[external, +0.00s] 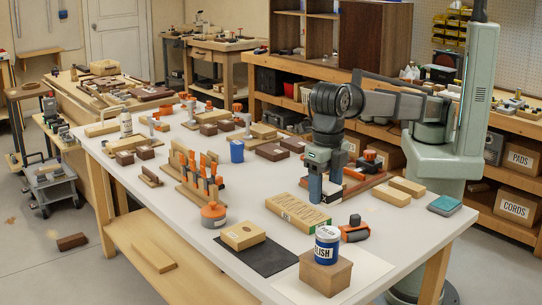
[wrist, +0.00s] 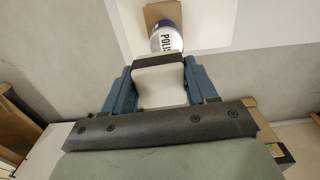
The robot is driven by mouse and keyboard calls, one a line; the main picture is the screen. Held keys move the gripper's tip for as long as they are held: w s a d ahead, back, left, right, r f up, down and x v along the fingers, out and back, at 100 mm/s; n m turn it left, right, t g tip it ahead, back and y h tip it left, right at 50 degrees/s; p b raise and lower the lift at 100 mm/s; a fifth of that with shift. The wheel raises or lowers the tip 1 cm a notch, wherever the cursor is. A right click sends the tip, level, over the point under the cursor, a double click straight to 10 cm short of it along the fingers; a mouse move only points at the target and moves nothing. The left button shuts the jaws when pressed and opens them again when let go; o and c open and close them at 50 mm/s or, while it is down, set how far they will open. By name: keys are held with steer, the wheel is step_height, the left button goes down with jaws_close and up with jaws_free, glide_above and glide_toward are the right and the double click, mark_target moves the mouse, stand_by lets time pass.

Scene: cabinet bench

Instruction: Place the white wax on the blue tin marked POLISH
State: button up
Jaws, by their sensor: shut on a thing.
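The blue tin marked POLISH (external: 327,247) stands upright on a brown block (external: 325,275) at the front of the bench, and its top looks white. In the wrist view the tin (wrist: 165,38) shows just beyond my fingers. My gripper (external: 324,195) is above the bench, behind the tin and apart from it. In the wrist view my gripper (wrist: 163,85) is shut on the white wax (wrist: 162,88), a pale block with a dark strip along its far edge. I cannot make out the wax clearly in the external view.
A wooden box with lettering (external: 298,212) lies left of my gripper. A black and orange tool (external: 354,230) lies right of the tin. A dark mat with a wooden block (external: 244,235) is to the left. Wooden blocks (external: 388,195) lie to the right.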

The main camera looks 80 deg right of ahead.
mark_target(329, 184)
steer(key=shift+s+a+r, duration=0.1)
steer(key=shift+a+r, duration=0.05)
steer(key=shift+r, duration=0.35)
steer(key=shift+s+a+r, duration=0.1)
steer(key=shift+r, duration=0.35)
steer(key=shift+s+d+r, duration=0.1)
steer(key=shift+d+r, duration=0.1)
steer(key=shift+d, duration=0.05)
steer(key=shift+s+d+f, duration=0.15)
steer(key=shift+d+f, duration=0.05)
steer(key=shift+d, duration=0.1)
step_height(329, 184, down, 10)
steer(key=shift+r, duration=0.15)
steer(key=o, duration=1.1)
step_height(329, 184, up, 12)
